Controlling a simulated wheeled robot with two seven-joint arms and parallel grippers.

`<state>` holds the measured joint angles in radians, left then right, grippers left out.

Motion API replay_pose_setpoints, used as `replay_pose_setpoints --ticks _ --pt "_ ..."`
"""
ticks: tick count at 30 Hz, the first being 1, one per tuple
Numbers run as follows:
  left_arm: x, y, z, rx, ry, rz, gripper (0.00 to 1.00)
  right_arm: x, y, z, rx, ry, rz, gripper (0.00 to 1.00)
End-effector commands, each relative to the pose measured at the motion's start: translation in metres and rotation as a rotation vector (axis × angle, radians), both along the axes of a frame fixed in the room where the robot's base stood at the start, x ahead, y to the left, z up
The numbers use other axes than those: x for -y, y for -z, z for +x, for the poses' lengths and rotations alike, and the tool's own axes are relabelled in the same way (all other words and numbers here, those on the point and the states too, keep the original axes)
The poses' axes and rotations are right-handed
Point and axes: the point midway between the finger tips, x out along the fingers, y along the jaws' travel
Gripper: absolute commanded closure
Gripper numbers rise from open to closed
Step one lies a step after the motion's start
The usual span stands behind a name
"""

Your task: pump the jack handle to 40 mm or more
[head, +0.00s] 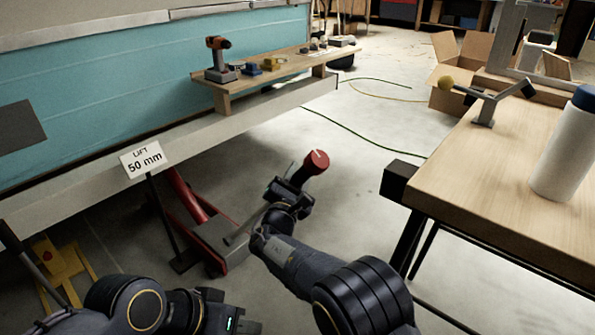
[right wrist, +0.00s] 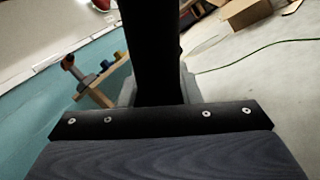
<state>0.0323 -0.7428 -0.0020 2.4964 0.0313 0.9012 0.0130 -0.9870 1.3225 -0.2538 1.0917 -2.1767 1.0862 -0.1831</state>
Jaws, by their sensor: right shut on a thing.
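The red floor jack (head: 190,198) sits on the floor under the camper's edge. Its handle slopes up from the jack as a grey bar (head: 245,226) and ends in a red-capped tip (head: 316,161). My right gripper (head: 289,193) is shut on the handle below the red tip. In the right wrist view a dark upright bar (right wrist: 152,50) rises beyond the gripper's black plate; the fingertips are hidden. A sign (head: 143,158) by the jack reads "LIFT 50 mm". My left arm is folded at the bottom left; its gripper (head: 222,318) is barely in view and its jaws are not clear.
The teal camper (head: 120,95) stands at the left with a small wooden shelf (head: 270,75) carrying a drill (head: 218,58). A yellow stand (head: 62,270) is at lower left. A wooden workbench (head: 490,165) with a white bottle (head: 563,150) is at right. Floor between is clear except cables.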

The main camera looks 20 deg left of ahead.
Motion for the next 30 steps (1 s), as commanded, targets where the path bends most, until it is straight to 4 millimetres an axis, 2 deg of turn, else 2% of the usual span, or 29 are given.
replay_pose_setpoints --ticks 1,6,13,24,25,30 --pt "0.0 0.006 0.0 0.0 0.0 0.0 0.64 0.005 0.013 -0.002 -0.008 -0.002 0.004 1.0" --pt "0.0 0.013 0.0 0.0 0.0 0.0 0.64 0.02 0.024 -0.008 0.004 -0.006 0.038 1.0" --pt "0.0 0.016 0.0 0.0 0.0 0.0 0.64 0.031 0.03 -0.012 0.011 -0.006 0.061 1.0" --pt "0.0 0.016 0.0 0.0 0.0 0.0 0.64 0.033 0.032 -0.013 0.011 -0.003 0.064 1.0" --pt "0.0 0.016 0.0 0.0 0.0 0.0 0.64 0.033 0.032 -0.013 0.011 -0.003 0.064 0.68" --pt "0.0 0.016 0.0 0.0 0.0 0.0 0.64 0.032 0.031 -0.012 0.011 -0.003 0.063 0.48"
